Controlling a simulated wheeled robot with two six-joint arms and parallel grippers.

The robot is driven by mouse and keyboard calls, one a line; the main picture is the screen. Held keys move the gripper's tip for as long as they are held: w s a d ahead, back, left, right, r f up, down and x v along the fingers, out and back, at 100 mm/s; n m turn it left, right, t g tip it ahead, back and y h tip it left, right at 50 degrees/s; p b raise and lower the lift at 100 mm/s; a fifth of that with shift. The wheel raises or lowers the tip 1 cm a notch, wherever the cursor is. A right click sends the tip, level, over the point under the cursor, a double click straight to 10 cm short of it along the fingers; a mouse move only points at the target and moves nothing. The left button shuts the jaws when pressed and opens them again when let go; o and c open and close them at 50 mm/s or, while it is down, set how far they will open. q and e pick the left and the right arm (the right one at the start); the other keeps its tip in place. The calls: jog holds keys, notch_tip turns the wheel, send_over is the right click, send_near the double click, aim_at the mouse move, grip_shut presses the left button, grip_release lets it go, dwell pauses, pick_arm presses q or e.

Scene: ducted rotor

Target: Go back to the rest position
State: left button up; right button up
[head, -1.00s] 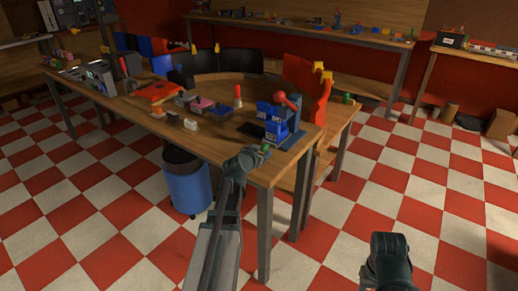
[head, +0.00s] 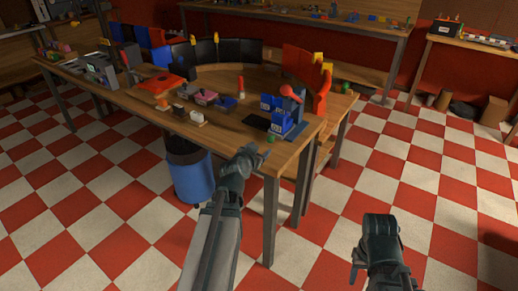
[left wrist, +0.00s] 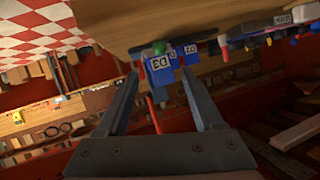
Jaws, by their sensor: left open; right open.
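My left gripper (head: 256,158) is at the near edge of the wooden table (head: 225,133), by its right corner. In the left wrist view it is open (left wrist: 158,76), with nothing between its fingers. A small green piece (head: 271,139) lies on the table just beyond it, in front of the blue labelled bins (head: 270,104); it also shows in the left wrist view (left wrist: 159,47). My right gripper (head: 380,228) is over the floor, right of the table, and holds nothing that I can see; its fingers are hard to make out.
Curved black panels (head: 243,50) and red panels (head: 297,62) stand on the table. A red-topped blue device (head: 295,110) stands near the right corner. A blue bin (head: 192,177) is under the table. The checkered floor to the right is clear.

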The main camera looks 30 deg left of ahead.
pick_arm(q)
jog(key=s+d+f+m+g+h+p, duration=0.2)
jog(key=d+g, duration=0.1)
jog(key=d, duration=0.8)
jog(key=s+d+f+m+g+h+p, duration=0.1)
jog(key=s+d+f+g+h+p, duration=0.15)
jog(key=d, duration=0.75)
jog(key=s+d+g+y+p, duration=0.1)
jog(key=s+d+g, duration=0.3)
jog(key=s, duration=0.4)
jog(key=s+d+f+g+y+p, duration=0.1)
jog(key=s+d+g+y+p, duration=0.1)
jog(key=s+d+g, duration=0.2)
jog(key=s+d, duration=0.3)
jog(key=s, duration=0.1)
jog(key=shift+m+p, duration=0.3)
